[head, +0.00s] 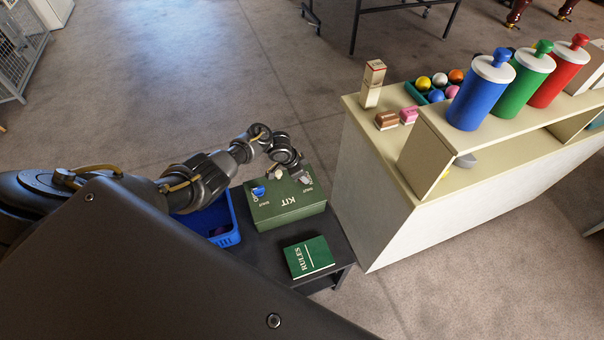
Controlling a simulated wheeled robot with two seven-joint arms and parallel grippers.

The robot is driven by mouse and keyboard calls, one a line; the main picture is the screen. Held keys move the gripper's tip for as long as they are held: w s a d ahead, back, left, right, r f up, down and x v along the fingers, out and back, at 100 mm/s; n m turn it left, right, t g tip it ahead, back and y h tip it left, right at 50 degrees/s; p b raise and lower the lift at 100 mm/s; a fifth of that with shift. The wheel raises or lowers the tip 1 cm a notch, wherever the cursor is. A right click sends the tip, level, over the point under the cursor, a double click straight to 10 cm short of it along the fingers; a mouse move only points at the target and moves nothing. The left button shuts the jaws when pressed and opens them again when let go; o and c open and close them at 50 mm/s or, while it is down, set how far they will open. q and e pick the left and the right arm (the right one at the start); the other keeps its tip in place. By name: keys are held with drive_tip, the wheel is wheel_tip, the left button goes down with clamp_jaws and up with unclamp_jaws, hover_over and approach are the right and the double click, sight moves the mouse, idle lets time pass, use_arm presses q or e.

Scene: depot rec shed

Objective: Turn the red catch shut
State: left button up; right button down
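The green box marked KIT (290,207) stands on a low dark table, with a blue catch (258,191) at the left of its top and small white lettering around it. I see no red catch; my gripper and wrist cover part of the box's top. A small cream piece (277,172) shows beside the wrist, and I cannot tell if it is a catch. My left gripper (301,177) is down at the right rear part of the box top. Its fingers are too small and dark to show their opening or any contact. My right gripper is not in view.
A green RULES book (309,257) lies in front of the box on the dark table (333,262). A blue crate (233,228) is at the left. A cream counter (370,185) with bottles and balls rises close on the right.

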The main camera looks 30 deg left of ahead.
use_arm(q)
drive_tip(key=shift+a, duration=0.1)
drive_tip(key=o, duration=1)
drive_tip(key=p+v, duration=0.3)
drive_tip(key=v, duration=0.7)
drive_tip(key=shift+r+p, duration=0.35)
drive_tip(key=shift+r, duration=0.05)
drive_tip(key=shift+s+a, duration=0.1)
